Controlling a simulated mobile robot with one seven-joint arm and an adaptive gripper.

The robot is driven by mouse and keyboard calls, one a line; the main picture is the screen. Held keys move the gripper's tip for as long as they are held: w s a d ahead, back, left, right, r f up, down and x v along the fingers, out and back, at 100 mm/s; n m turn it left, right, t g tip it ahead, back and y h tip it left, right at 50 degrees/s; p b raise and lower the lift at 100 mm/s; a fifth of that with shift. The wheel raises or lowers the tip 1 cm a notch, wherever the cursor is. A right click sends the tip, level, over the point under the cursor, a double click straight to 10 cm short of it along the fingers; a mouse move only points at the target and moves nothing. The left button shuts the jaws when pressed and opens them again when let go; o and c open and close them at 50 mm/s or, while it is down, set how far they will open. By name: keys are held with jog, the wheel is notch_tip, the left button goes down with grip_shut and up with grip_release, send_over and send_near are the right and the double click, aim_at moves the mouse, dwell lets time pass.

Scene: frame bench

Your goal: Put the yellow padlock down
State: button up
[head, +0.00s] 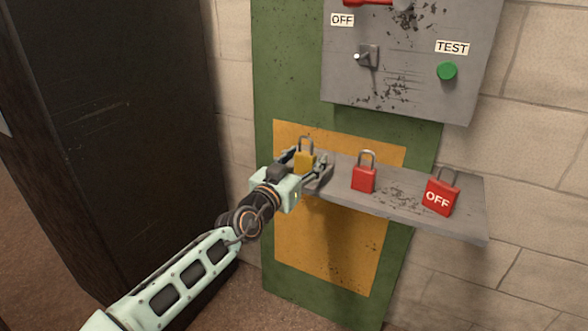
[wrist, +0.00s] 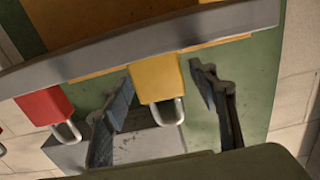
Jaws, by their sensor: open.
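The yellow padlock (head: 304,160) stands upright, shackle up, at the left end of the grey shelf (head: 400,198). My gripper (head: 308,158) is around it at the shelf's front edge, one finger on each side. In the wrist view, where the scene appears upside down, the yellow padlock (wrist: 156,80) lies between the two spread fingers (wrist: 163,92), with a gap on both sides. The gripper is open and holds nothing. The padlock's lower part is partly hidden by my gripper in the head view.
A red padlock (head: 364,176) stands right of the gripper, and a red OFF padlock (head: 438,193) is further right on the shelf. A grey panel (head: 420,90) with a switch and green button (head: 447,71) is above. A dark cabinet (head: 110,120) stands left.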

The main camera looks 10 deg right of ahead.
jog(key=p+v, duration=0.1)
jog(key=v, duration=1)
jog(key=shift+s+a+p, duration=0.25)
jog(key=shift+s+p, duration=0.05)
jog(key=shift+p, duration=0.05)
